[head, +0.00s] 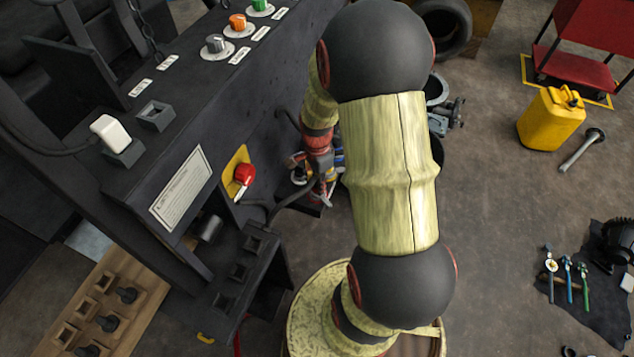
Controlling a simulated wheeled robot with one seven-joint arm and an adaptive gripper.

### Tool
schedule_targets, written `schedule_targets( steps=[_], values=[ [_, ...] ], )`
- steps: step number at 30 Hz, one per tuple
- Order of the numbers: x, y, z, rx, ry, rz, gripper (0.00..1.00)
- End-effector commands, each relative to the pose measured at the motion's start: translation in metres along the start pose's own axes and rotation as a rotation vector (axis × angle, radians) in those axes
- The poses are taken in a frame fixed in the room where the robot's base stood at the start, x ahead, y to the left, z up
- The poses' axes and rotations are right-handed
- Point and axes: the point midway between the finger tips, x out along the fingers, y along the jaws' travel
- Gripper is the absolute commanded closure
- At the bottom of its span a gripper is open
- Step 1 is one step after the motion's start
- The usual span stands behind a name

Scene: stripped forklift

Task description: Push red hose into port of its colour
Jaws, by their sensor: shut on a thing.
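My gripper (318,192) is low beside the right side of the dark forklift body (262,120), partly hidden by my own arm. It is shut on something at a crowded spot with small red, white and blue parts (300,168). A dark hose (287,202) runs from the forklift's front to the gripper. The held end looks like the red hose, but it is too small and covered to make out clearly. I cannot tell which port is the red one, or whether the hose end touches a port.
A red switch on a yellow plate (243,174) sticks out of the forklift's side. A white plug (109,132) and coloured knobs (237,22) are on its top. A yellow jerrycan (551,120), a tool mat (598,300) and a red cart (585,60) stand right. Floor between is mostly clear.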

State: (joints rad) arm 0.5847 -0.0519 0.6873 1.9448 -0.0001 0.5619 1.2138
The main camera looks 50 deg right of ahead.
Motion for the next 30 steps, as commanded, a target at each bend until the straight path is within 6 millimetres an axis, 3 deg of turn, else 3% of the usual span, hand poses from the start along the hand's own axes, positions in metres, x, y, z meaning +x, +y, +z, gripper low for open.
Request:
schedule_targets(
  steps=[28,29,30],
  values=[
    [0.0081,-0.0007,-0.0003,0.000,0.001,-0.002,1.00],
    [0.0080,-0.0008,-0.0003,0.000,0.001,-0.002,0.74],
    [0.0079,-0.0009,-0.0003,0.000,0.001,-0.002,0.72]
  ],
)
